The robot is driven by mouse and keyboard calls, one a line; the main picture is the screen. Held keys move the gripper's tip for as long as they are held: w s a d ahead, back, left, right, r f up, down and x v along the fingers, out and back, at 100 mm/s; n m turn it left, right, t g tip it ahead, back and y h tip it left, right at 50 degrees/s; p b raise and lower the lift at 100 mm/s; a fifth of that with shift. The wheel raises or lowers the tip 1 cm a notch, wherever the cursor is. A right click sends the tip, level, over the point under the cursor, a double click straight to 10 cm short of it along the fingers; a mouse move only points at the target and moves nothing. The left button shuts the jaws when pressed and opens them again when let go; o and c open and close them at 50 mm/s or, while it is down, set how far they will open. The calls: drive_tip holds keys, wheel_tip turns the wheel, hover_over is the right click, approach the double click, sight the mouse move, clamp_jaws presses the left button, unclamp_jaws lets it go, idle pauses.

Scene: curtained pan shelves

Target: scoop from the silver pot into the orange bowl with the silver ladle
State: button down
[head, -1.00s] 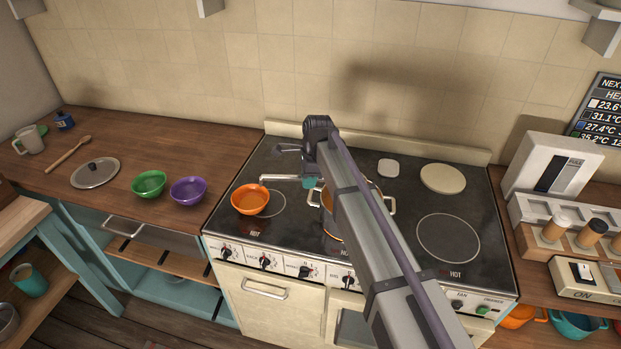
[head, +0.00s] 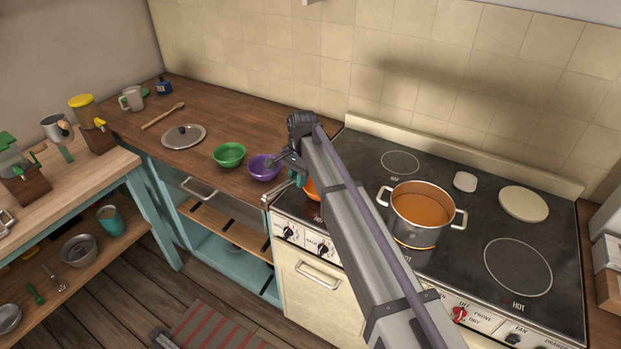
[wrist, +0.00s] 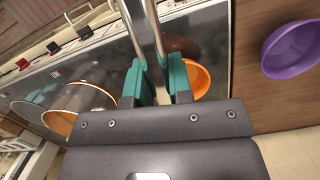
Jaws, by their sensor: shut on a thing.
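My gripper (wrist: 160,84) is shut on the silver ladle's handle (wrist: 152,25), which runs up out of the wrist view between the teal fingers. The ladle's scoop cannot be made out, so its contents cannot be told. In the head view my gripper (head: 296,179) is by the stove's left edge, beside the orange bowl (head: 313,190). The arm hides most of that bowl; its rim and inside show behind the fingers in the wrist view (wrist: 200,79). The silver pot (head: 421,236), holding orange liquid, stands on the stove to the right of my arm.
A purple bowl (head: 264,168) and a green bowl (head: 229,155) stand on the wooden counter left of the stove. A pot lid (head: 184,136) and a wooden spoon (head: 163,116) lie farther left.

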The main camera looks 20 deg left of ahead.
drive_tip(key=shift+d+n, duration=0.15)
drive_tip(key=shift+n, duration=0.75)
drive_tip(key=shift+s, duration=0.1)
